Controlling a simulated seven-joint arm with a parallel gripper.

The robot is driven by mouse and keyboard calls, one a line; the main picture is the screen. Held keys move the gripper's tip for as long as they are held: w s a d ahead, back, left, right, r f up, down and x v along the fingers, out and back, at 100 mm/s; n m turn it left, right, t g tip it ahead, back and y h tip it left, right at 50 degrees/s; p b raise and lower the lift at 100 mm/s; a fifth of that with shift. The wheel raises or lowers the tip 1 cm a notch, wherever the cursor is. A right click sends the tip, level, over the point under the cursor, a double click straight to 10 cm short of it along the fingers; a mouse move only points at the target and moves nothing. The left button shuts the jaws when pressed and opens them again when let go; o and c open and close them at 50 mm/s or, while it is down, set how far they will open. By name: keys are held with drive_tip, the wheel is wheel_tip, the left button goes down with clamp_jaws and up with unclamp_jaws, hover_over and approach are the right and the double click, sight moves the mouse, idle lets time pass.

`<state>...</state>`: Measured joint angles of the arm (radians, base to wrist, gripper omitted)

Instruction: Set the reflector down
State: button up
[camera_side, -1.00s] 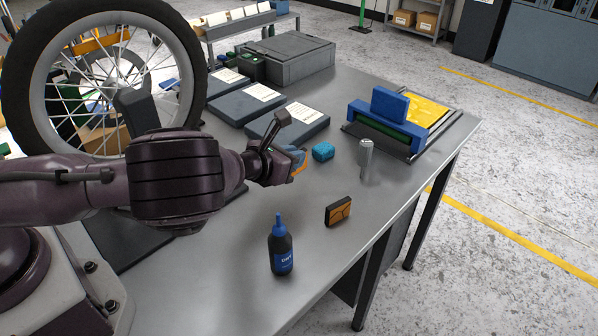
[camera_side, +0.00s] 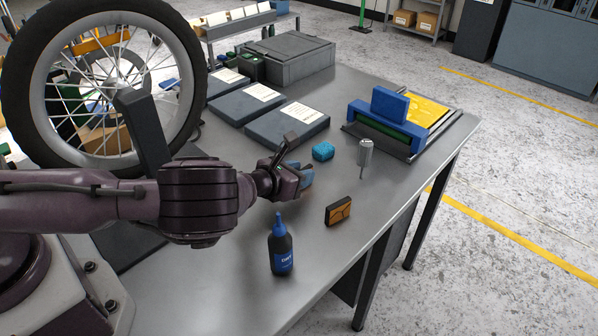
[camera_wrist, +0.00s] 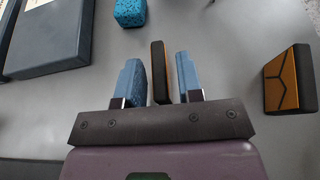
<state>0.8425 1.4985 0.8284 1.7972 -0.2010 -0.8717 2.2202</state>
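The reflector, a thin block with an orange face and dark edge, stands between the two fingers in the wrist view (camera_wrist: 160,72). My gripper (camera_wrist: 160,80) has blue finger pads, one on each side of it. Thin grey gaps show between the block and both pads, so the fingers look open around it. In the side view my gripper (camera_side: 305,175) is low over the grey bench top (camera_side: 340,265). The reflector is hidden behind the gripper there, and whether its underside touches the bench cannot be seen.
An orange-and-black box (camera_side: 338,211) stands to the right of my gripper. A blue cube (camera_side: 323,151) and silver cylinder (camera_side: 366,152) are beyond it. A dark bottle with blue cap (camera_side: 281,250) is in front. Dark flat cases (camera_side: 288,126) lie behind; a wheel (camera_side: 190,100) stands left.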

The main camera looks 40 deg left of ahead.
drive_tip(key=shift+r, duration=0.15)
drive_tip(key=shift+s+r, duration=0.1)
drive_tip(key=shift+s, duration=0.15)
drive_tip(key=v, duration=1.1)
drive_tip(key=shift+s+r, duration=0.15)
drive_tip(key=shift+s, duration=0.1)
